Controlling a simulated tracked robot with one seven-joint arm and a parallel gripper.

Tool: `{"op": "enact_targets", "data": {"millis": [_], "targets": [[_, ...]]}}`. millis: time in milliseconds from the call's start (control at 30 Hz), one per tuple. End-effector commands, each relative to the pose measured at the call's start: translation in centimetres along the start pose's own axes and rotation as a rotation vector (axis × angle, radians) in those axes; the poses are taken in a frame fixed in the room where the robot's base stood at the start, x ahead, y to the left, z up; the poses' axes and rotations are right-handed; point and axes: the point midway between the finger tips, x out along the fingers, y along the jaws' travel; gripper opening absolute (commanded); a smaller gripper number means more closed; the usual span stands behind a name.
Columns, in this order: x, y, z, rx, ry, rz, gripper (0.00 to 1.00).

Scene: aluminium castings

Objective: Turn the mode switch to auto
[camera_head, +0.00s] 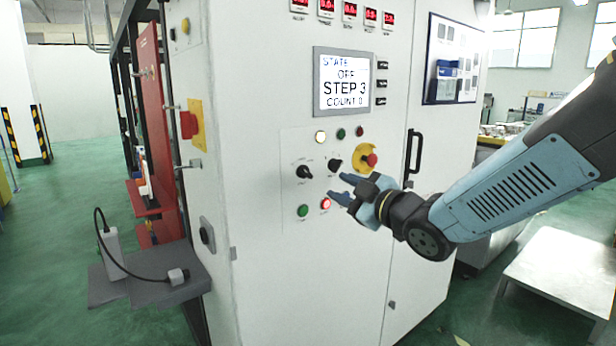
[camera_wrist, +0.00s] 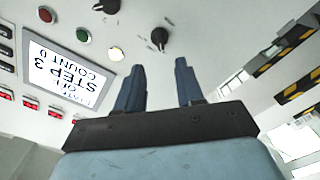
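Two black rotary switches are on the white cabinet's panel: a left switch (camera_head: 303,171) and a right switch (camera_head: 335,165). Their labels are too small to read, so I cannot tell which is the mode switch. My gripper (camera_head: 338,187) is open and empty in front of the panel, below and right of the switches. In the wrist view, which is upside down, the left switch (camera_wrist: 160,38) shows beyond the gap between my fingertips (camera_wrist: 159,66), apart from them. The right switch (camera_wrist: 107,5) is at the top edge. The display (camera_head: 343,81) reads STATE OFF, STEP 3, COUNT 0.
A lit yellow lamp (camera_head: 320,137) sits above the switches. A red emergency button (camera_head: 371,160) on yellow is to their right. A green button (camera_head: 303,211) and a lit red button (camera_head: 326,204) are below. A black door handle (camera_head: 413,153) sticks out at the right.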

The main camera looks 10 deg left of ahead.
Motion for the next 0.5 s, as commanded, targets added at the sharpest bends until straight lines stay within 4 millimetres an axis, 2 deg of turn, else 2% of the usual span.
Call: {"op": "enact_targets", "data": {"millis": [500], "targets": [[8.4,0.0,0.1,0.001,-0.001,-0.001,0.37]]}}
